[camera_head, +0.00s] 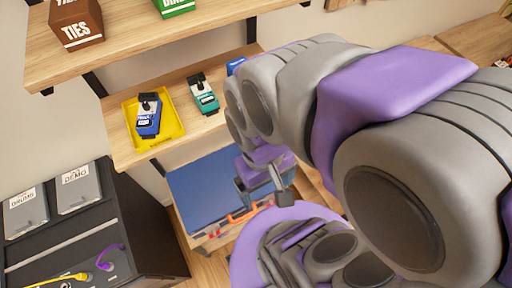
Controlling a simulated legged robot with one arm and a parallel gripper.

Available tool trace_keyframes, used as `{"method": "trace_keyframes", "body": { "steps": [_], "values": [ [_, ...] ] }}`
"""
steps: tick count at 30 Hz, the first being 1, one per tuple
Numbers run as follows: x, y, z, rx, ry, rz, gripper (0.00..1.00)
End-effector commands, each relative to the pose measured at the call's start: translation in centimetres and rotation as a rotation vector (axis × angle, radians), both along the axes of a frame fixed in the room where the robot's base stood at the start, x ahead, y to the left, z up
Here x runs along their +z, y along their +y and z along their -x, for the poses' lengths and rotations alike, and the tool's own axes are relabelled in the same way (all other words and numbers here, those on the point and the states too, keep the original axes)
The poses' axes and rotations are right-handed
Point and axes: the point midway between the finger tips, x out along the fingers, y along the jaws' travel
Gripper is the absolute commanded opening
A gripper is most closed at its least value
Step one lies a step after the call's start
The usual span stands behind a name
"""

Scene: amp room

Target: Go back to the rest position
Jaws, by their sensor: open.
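My grey and purple arm fills the right half of the view and folds back on itself. My gripper (284,188) is at the lower middle, beneath the arm, in front of a blue panel (215,190). Only a small part of it shows; the arm hides the rest. It is open, and I see nothing held in it.
A shelf (120,100) holds a yellow tray (170,125) with a blue pedal (148,118) in it. A green pedal (203,95) stands beside it. A brown TIES box (75,22) sits higher. A black amp (145,235) stands lower left.

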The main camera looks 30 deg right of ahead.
Motion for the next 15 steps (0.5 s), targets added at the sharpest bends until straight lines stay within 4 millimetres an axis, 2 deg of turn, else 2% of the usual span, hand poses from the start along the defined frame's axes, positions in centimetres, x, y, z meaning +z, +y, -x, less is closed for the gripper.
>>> {"method": "trace_keyframes", "body": {
  "steps": [5,8,15],
  "values": [
    [-1.1,0.0,0.0,0.001,-0.001,-0.001,0.94],
    [-2.7,0.0,0.0,0.001,-0.001,-0.001,0.94],
    [-8.7,0.1,0.0,0.001,-0.001,-0.001,0.94]
  ]
}}
